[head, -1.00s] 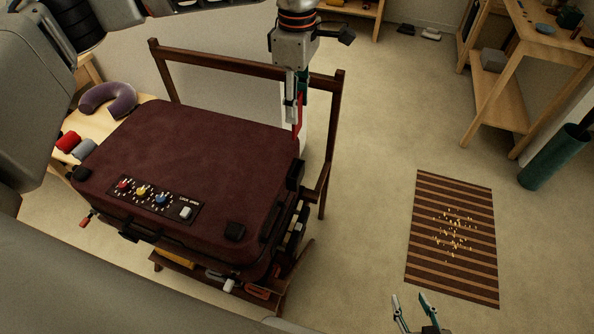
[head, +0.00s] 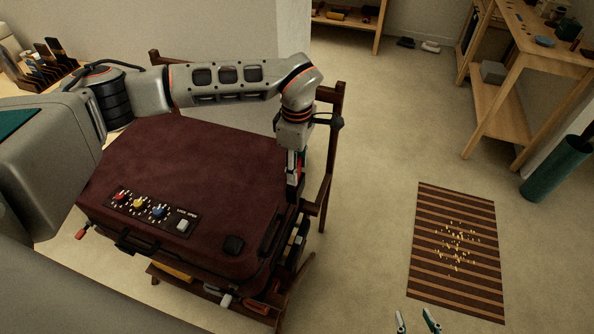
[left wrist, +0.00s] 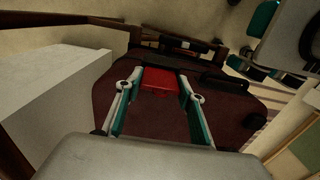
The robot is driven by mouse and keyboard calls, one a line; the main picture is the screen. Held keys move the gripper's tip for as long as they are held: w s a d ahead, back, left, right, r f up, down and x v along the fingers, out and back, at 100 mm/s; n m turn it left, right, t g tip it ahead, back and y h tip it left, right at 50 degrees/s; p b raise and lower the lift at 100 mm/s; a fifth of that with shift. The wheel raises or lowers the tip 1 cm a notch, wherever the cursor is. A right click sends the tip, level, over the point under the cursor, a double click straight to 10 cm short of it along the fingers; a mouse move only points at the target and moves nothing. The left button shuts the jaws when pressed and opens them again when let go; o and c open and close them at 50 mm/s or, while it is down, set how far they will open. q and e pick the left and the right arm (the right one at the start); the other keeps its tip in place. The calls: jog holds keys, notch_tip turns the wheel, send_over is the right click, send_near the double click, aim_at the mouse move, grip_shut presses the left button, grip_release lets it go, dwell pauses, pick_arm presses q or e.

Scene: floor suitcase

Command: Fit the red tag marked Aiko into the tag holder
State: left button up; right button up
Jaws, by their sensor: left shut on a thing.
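The red tag (left wrist: 160,83) is between the fingers of my left gripper (head: 294,172) and shows clearly in the left wrist view. The name on it cannot be read. In the head view the gripper points down over the right edge of the maroon suitcase (head: 190,155). A black block (head: 294,190), which looks like the tag holder, sits on that edge just below the fingertips. Whether the tag touches it is hidden. My right gripper (head: 416,318) is open and empty at the bottom of the head view, over the floor.
A dial panel (head: 155,210) is on the lid. A wooden workbench (head: 510,90) stands at top right.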

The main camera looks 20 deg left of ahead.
pick_arm(q)
jog(key=shift+f, duration=0.9)
jog(key=shift+f, duration=0.15)
jog(key=o, duration=0.9)
